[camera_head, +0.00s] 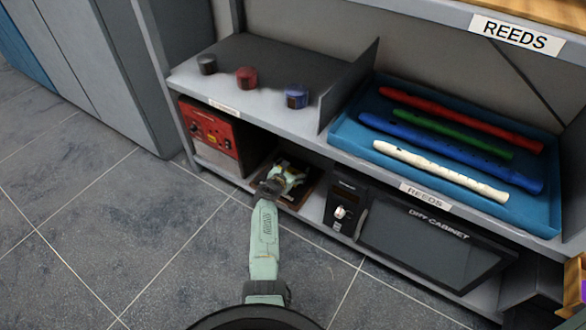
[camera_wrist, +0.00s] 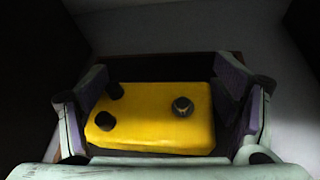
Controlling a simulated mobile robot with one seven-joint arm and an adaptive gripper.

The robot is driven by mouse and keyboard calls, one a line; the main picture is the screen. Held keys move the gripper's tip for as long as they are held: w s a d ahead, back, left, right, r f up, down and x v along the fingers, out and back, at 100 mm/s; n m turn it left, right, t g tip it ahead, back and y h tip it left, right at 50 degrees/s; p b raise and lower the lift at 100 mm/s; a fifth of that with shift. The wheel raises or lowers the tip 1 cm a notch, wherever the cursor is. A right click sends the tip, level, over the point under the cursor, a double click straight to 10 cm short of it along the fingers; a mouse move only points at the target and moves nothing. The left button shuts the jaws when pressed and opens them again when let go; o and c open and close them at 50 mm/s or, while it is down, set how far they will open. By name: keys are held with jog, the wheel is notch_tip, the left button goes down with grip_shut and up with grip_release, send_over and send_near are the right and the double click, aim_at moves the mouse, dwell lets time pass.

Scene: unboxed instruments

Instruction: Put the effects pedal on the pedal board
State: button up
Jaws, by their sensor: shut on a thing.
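The effects pedal (camera_wrist: 160,128) is a yellow box with several dark knobs, seen in the wrist view between my two fingers. My gripper (camera_wrist: 158,105) is shut on it, with a dark pad at each side. In the head view my gripper (camera_head: 284,181) reaches into the lower shelf and hides most of the pedal. The pedal board (camera_head: 305,190) is a dark brown board on that shelf, under and around my gripper. A thin brown edge of it shows behind the pedal in the wrist view. I cannot tell whether the pedal touches the board.
A red amplifier-like box (camera_head: 210,133) stands left of the board. A black device with a knob (camera_head: 343,208) and the dry cabinet (camera_head: 430,240) stand right. The upper shelf (camera_head: 245,60) close overhead holds three small jars and a blue tray (camera_head: 345,132) of recorders.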

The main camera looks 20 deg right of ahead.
jog(key=o, duration=1.6)
jog(key=shift+f, duration=0.1)
jog(key=shift+o, duration=0.2)
jog(key=shift+r, duration=0.2)
